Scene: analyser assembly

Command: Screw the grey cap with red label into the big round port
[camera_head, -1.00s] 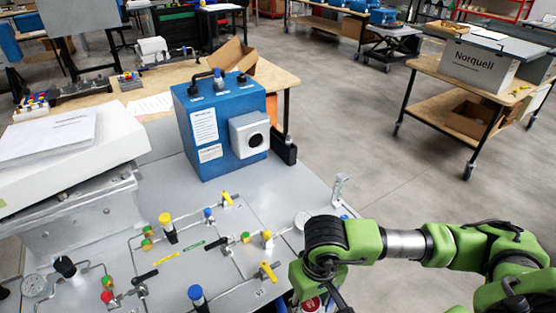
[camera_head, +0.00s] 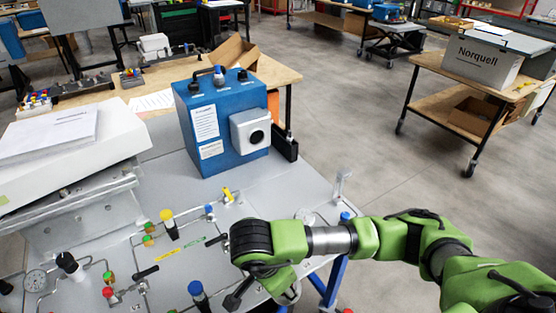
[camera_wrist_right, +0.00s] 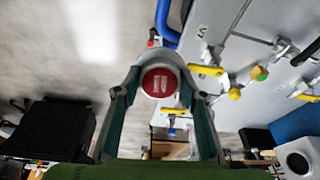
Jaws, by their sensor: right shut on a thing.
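The grey cap with a red label (camera_wrist_right: 160,83) is held between the two fingers of my right gripper (camera_wrist_right: 160,75), its red face towards the wrist camera. In the head view my right arm reaches in from the right over the front of the table; the cap cannot be made out there. The big round port (camera_head: 257,137) is a dark round opening in a light grey square block on the blue analyser box (camera_head: 207,130). It also shows at the lower right of the wrist view (camera_wrist_right: 299,162). The cap is well apart from the port. My left gripper is not in view.
The grey panel (camera_head: 190,280) bears pipes, yellow-handled valves and coloured-top fittings near my arm. A small metal bracket (camera_head: 341,185) stands at the panel's right edge. A white box with papers (camera_head: 60,145) lies at left.

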